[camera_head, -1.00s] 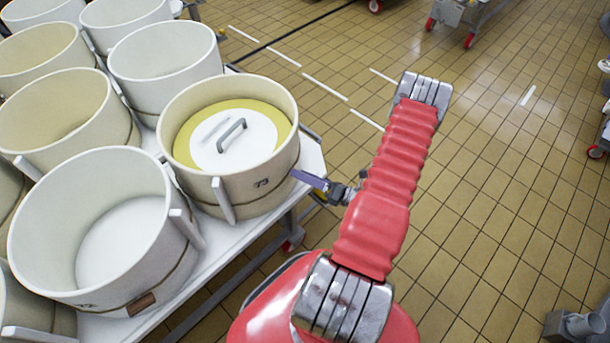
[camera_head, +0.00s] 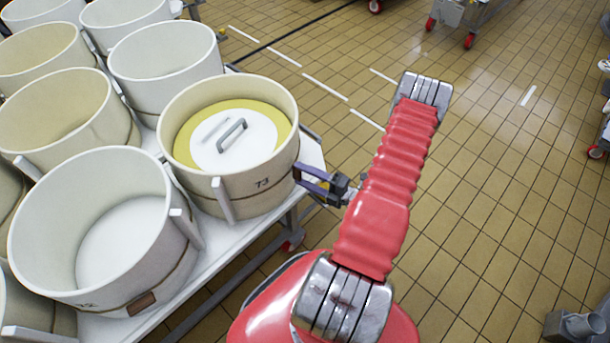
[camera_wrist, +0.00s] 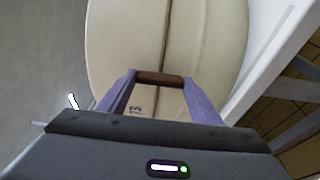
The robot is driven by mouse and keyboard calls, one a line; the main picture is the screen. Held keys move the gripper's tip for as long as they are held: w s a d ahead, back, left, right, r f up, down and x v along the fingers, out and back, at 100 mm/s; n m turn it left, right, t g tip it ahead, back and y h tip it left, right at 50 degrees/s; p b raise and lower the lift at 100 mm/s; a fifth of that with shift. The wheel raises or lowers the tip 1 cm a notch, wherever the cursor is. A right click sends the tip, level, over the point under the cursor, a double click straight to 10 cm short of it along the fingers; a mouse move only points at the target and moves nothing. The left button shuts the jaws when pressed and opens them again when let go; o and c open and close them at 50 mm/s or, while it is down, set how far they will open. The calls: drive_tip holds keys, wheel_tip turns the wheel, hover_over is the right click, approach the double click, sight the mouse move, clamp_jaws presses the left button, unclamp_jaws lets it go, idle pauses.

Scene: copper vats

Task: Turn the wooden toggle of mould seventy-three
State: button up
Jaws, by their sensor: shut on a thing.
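Mould seventy-three (camera_head: 240,193) is a cream tub with "73" on its wall, at the near right corner of the table. In the wrist view its wall (camera_wrist: 200,35) fills the middle, with a thin brown band running to the brown wooden toggle (camera_wrist: 159,79). My gripper (camera_head: 301,173) is at the right side of the mould's wall. In the wrist view my gripper (camera_wrist: 159,77) has its two purple fingers at the two ends of the toggle and is shut on it. The toggle lies crosswise between the fingertips. In the head view the fingers hide the toggle.
A pale lid with a grey handle (camera_head: 232,130) sits inside the mould on a yellow mass. Several open moulds crowd the white table (camera_head: 200,240) to the left. Tiled floor (camera_head: 500,200) is open to the right, with wheeled trolleys beyond.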

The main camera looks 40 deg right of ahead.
drive_tip(key=shift+f, duration=0.15)
drive_tip(key=o, duration=1.1)
drive_tip(key=shift+c, duration=0.2)
drive_tip(key=v, duration=1.4)
drive_tip(key=shift+w, duration=0.1)
